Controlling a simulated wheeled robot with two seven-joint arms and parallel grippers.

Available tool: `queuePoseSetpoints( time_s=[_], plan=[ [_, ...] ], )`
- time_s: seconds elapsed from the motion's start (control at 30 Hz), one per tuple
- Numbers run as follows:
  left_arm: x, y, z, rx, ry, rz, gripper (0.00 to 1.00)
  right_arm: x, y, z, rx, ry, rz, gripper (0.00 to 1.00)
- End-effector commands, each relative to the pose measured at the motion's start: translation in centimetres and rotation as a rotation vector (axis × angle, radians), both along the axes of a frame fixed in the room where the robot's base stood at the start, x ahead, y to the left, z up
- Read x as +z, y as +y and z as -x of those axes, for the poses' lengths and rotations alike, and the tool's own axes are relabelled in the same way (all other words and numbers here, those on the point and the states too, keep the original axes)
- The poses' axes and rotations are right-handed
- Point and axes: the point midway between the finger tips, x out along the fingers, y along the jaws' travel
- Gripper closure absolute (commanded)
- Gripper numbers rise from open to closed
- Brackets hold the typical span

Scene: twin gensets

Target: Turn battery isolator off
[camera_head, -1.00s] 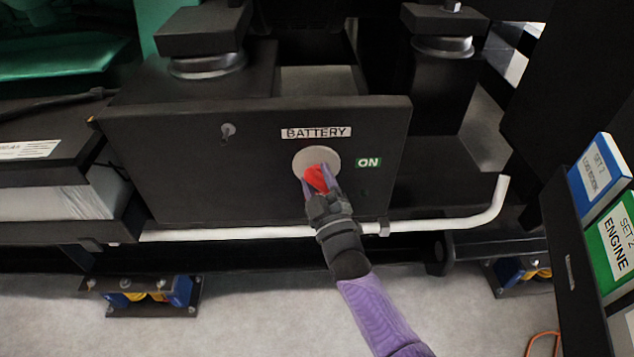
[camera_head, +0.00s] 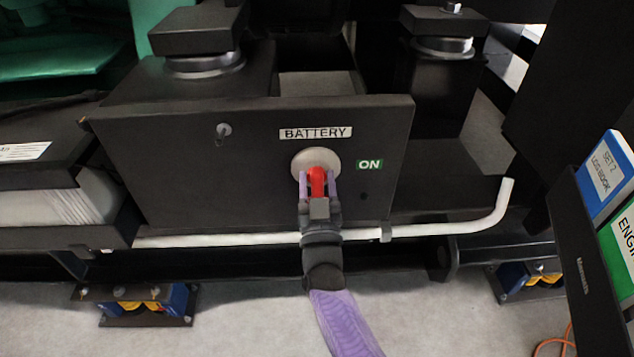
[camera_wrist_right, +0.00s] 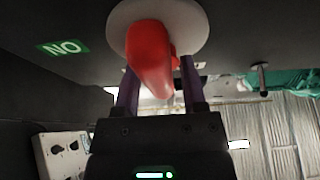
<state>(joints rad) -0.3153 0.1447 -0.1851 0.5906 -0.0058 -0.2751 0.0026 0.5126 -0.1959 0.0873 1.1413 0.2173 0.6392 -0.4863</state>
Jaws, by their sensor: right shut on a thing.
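The battery isolator is a red handle (camera_head: 317,181) on a round grey disc (camera_head: 303,161), mounted on a dark panel (camera_head: 180,165) under a BATTERY label (camera_head: 315,133). A green ON label (camera_head: 369,165) is to the right of the disc. My right gripper (camera_head: 318,188) has its two purple fingers on either side of the red handle and is shut on it. In the right wrist view the red handle (camera_wrist_right: 151,60) stands between the fingers, in front of the pale disc (camera_wrist_right: 190,22). The handle points roughly downward in the head view. My left gripper is not in view.
A white pipe (camera_head: 450,228) runs below the panel and bends up at the right. A small peg (camera_head: 224,130) sticks out at the panel's upper left. Blue and green binders (camera_head: 603,177) stand in a dark holder at the right.

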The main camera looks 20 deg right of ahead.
Motion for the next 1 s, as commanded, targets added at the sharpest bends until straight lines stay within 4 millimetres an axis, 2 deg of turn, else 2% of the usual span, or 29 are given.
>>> queuePoseSetpoints(
  time_s=[0.23,0.6,0.63,0.7,1.0],
  plan=[
    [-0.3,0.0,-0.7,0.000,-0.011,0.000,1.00,-0.2,0.0,0.0,0.001,-0.006,-0.036,1.00],
    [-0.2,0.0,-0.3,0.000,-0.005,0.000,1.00,-0.2,0.0,0.0,0.001,-0.006,-0.039,1.00],
    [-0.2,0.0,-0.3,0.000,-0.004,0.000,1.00,-0.2,0.0,0.0,0.001,-0.007,-0.038,0.44],
    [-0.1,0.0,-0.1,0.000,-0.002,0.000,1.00,-0.1,0.0,0.0,0.001,-0.007,-0.038,0.32],
    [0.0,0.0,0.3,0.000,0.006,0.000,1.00,-0.1,0.0,0.0,0.000,-0.008,-0.037,0.32]
  ],
)
